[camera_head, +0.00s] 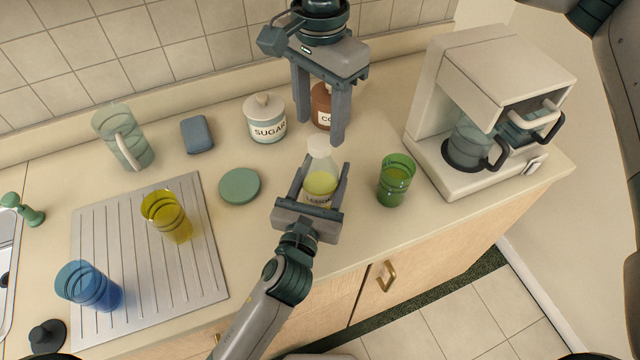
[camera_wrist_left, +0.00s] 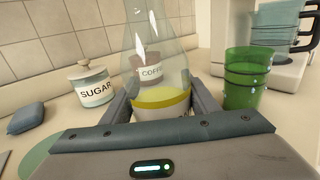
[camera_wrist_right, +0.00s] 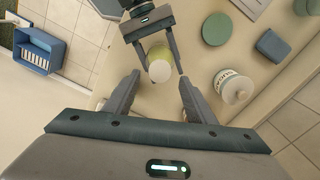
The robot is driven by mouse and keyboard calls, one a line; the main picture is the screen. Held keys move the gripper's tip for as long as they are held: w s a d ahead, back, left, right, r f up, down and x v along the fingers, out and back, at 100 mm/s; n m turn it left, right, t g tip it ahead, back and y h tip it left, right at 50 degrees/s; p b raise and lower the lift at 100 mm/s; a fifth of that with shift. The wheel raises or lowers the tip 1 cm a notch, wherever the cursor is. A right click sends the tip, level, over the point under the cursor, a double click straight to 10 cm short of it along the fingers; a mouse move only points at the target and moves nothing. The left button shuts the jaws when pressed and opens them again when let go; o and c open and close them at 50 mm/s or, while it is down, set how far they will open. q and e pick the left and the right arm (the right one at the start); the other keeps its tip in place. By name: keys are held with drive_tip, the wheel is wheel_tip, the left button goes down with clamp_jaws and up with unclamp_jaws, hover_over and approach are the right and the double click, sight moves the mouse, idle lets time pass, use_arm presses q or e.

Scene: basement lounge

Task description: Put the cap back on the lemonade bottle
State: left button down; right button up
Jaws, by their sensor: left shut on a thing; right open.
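The lemonade bottle (camera_head: 321,183) is clear glass with yellow lemonade low in it, and stands upright near the counter's front edge. It also shows in the left wrist view (camera_wrist_left: 160,97), where its top is cut off. My left gripper (camera_head: 323,172) is shut around its lower body. The white cap (camera_head: 319,147) sits at the bottle's top; the right wrist view shows it from above as a pale disc (camera_wrist_right: 160,71). I cannot tell whether it is screwed tight. My right gripper (camera_head: 319,128) is open and empty, pointing down just above the cap, its fingers apart on either side.
A green glass (camera_head: 396,180) stands close right of the bottle. The coffee maker (camera_head: 430,150) is farther right. Behind are the sugar jar (camera_head: 265,120) and a brown coffee jar (camera_head: 321,103). A green disc (camera_head: 239,186) and drainboard (camera_head: 150,285) lie left.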

sight(320, 142)
drive_tip(key=shift+f, duration=2.05)
drive_tip(key=c, duration=1.2)
drive_tip(key=shift+o, duration=0.2)
drive_tip(key=m, duration=0.8)
drive_tip(key=shift+m, duration=0.3)
drive_tip(key=o, duration=1.3)
drive_tip(key=shift+c, duration=0.2)
